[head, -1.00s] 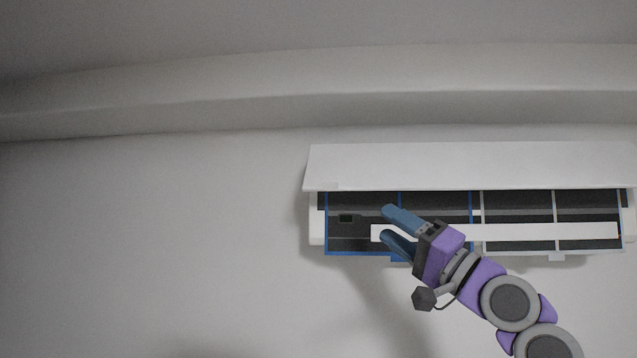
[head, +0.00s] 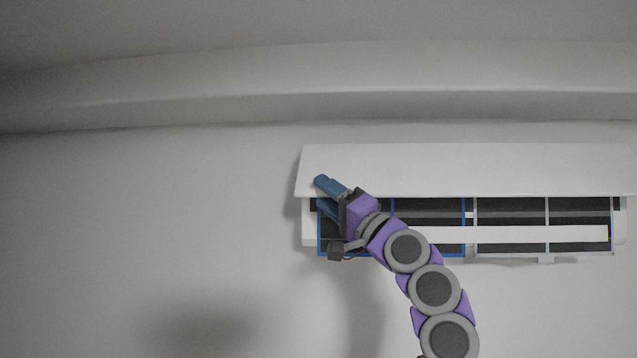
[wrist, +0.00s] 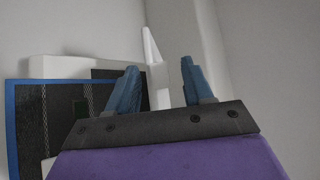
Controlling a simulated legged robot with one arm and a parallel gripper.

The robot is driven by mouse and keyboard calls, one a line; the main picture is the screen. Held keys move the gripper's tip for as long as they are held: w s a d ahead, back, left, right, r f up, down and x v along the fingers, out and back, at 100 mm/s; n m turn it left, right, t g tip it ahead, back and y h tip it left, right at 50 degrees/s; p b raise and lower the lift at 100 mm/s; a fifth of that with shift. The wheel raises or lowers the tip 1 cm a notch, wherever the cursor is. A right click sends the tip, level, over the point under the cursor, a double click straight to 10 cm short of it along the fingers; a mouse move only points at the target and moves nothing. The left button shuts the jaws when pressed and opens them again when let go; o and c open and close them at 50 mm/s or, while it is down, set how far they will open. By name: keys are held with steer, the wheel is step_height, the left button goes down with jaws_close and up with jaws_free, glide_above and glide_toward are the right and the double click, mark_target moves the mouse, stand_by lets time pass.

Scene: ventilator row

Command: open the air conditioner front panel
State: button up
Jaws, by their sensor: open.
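The air conditioner's white front panel (head: 470,170) is swung up and out, with the dark interior showing below it in the head view. Blue-edged filters (head: 430,207) and a white horizontal strip (head: 510,233) show in the opening. My gripper (head: 322,195) is at the unit's left end, with its upper finger in front of the panel's lower left area. In the wrist view my gripper (wrist: 158,85) has its fingers apart, and the panel (wrist: 152,50) appears edge-on as a thin white piece between them. I cannot tell whether the fingers touch it.
A blue-framed filter (wrist: 45,115) lies left of my fingers in the wrist view. The wall (head: 150,240) left of the unit is bare. A ledge (head: 250,105) runs along the wall above the unit.

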steer(key=shift+w+r, duration=0.4)
steer(key=shift+r, duration=0.1)
steer(key=shift+w+p, duration=0.1)
steer(key=shift+p, duration=0.2)
steer(key=shift+a, duration=0.6)
steer(key=shift+a+f, duration=0.1)
steer(key=shift+a, duration=0.3)
steer(key=shift+c, duration=1)
steer(key=shift+d, duration=0.3)
jaws_close()
